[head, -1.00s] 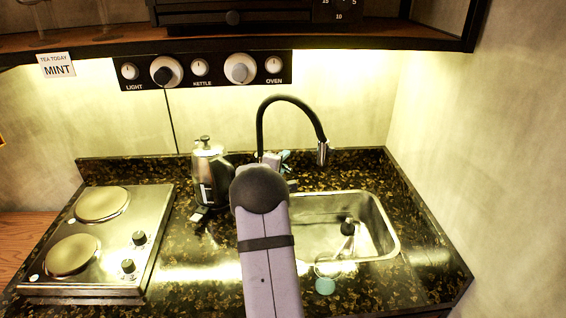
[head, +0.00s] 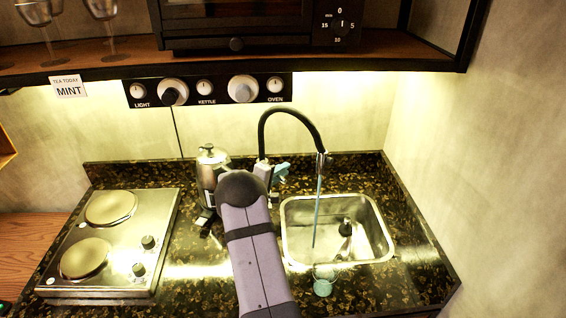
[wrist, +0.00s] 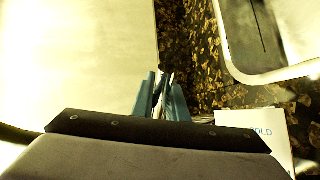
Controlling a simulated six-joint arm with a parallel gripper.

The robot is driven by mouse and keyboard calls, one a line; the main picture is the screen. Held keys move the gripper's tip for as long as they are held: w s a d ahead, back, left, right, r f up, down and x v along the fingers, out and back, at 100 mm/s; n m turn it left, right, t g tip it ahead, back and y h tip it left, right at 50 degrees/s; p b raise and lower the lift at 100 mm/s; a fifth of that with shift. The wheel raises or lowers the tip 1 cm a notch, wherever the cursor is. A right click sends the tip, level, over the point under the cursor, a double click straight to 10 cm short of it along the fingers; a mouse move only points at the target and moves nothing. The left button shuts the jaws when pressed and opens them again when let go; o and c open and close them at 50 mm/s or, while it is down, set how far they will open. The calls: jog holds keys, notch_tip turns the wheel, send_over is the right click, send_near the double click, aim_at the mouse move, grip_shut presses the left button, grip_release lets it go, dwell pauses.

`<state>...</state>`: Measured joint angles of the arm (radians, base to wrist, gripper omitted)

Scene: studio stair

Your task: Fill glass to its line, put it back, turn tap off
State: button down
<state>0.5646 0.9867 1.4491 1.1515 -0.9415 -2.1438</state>
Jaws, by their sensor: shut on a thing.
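The black tap (head: 291,112) arches over the sink, and a thin bluish stream of water (head: 317,215) runs from its spout into the basin. My gripper (head: 281,172) is at the tap's base, partly hidden behind my arm. In the wrist view its blue fingers (wrist: 163,102) are shut on a thin metal piece, which looks like the tap lever (wrist: 164,88). A clear glass (head: 324,270) appears to stand at the sink's front edge, by a round teal coaster (head: 323,288), away from the stream. Its line and any contents are too small to tell.
The steel sink (head: 380,228) holds a dark object (head: 346,228). A shelf (head: 110,55) overhangs the back.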

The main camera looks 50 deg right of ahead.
jog(key=shift+a, duration=0.1)
jog(key=c, duration=1.7)
grip_release()
jog(key=shift+c, duration=0.2)
jog(key=shift+a, duration=0.1)
jog(key=shift+b+v, duration=1.15)
jog(key=shift+v, duration=2.45)
